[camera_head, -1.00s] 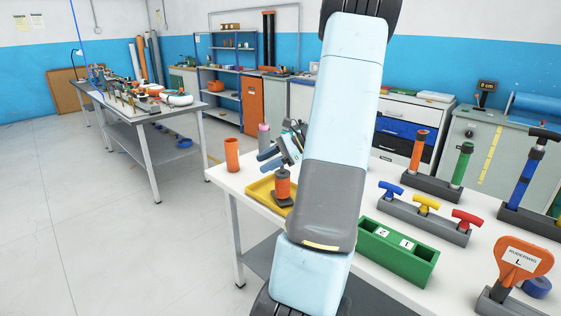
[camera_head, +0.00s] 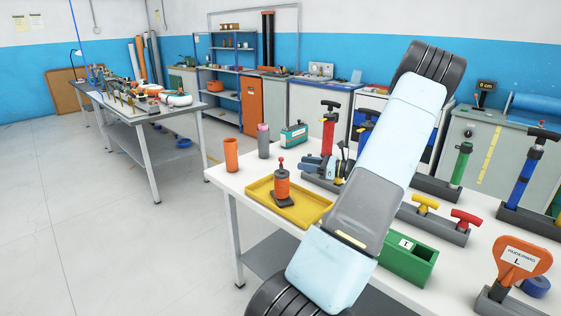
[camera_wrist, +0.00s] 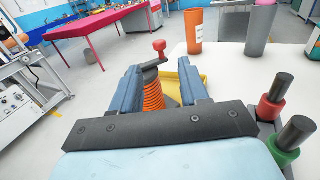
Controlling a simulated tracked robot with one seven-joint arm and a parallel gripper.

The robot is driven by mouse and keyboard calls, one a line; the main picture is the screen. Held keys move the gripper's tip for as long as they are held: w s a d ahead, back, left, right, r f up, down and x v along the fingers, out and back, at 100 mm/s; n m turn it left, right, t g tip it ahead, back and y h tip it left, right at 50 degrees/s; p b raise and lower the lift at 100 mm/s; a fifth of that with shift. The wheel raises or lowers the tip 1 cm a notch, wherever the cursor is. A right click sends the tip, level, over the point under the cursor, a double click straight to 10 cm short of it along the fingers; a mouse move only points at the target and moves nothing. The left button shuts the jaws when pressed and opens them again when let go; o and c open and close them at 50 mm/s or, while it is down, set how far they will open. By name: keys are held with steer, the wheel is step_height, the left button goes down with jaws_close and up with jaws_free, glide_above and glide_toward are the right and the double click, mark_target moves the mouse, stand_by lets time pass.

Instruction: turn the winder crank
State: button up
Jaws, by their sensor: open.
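The winder (camera_head: 282,188) is an orange spool on a dark base, standing in a yellow tray (camera_head: 318,212) near the table's left corner. Its crank has a red knob (camera_head: 281,160) on top. In the wrist view the orange spool (camera_wrist: 153,96) shows between my fingers, with the dark crank arm and red knob (camera_wrist: 159,46) beyond their tips. My gripper (camera_head: 318,164) is open and empty, to the right of the winder in the head view. My fingers also show in the wrist view (camera_wrist: 160,72), apart from the knob. My wrist hides the winder's lower part there.
An orange cup (camera_head: 231,155) and a grey cup with a pink top (camera_head: 263,141) stand behind the tray. A teal box (camera_head: 294,137) is nearby. Pumps, a rack of T-handles (camera_head: 434,222) and a green box (camera_head: 409,262) crowd the table to the right.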

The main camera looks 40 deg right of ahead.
mark_target(281, 159)
steer(key=x, duration=1)
steer(key=shift+w, duration=0.1)
steer(key=shift+c, duration=0.3)
jaws_close()
